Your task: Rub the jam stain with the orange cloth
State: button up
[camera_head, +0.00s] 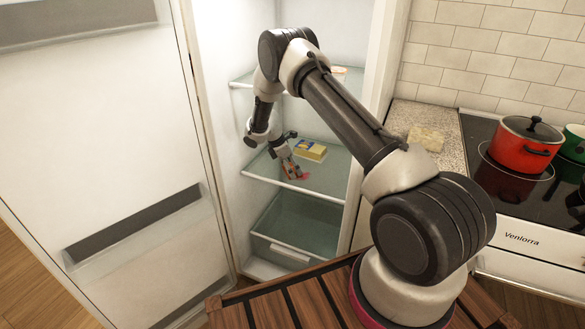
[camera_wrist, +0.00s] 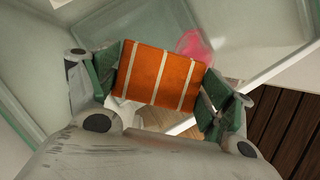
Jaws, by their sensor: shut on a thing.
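My gripper (camera_wrist: 162,85) is shut on the orange cloth (camera_wrist: 160,77), which has pale stripes and is stretched between the two fingers in the wrist view. In the head view my gripper (camera_head: 290,168) reaches into the open fridge at the middle glass shelf (camera_head: 325,180). The jam stain (camera_head: 302,176) is a pink-red smear on that shelf, right beside the gripper's tip. In the wrist view the stain (camera_wrist: 194,45) shows just beyond the cloth's upper right edge, and the cloth may cover part of it. I cannot tell whether the cloth touches the shelf.
A yellow and blue pack (camera_head: 311,151) stands on the same shelf behind my gripper. A clear drawer (camera_head: 283,250) is below and an upper shelf (camera_head: 240,82) above. The fridge door (camera_head: 120,140) stands open at left. A red pot (camera_head: 525,146) sits on the stove at right.

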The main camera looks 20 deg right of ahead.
aim_at(311, 177)
jog(key=shift+s+d+f, duration=0.2)
jog(key=shift+s+d, duration=1.1)
jog(key=shift+s, duration=0.05)
jog(key=shift+s+d+r, duration=0.1)
jog(key=shift+s+d, duration=1.15)
jog(key=shift+r, duration=3.05)
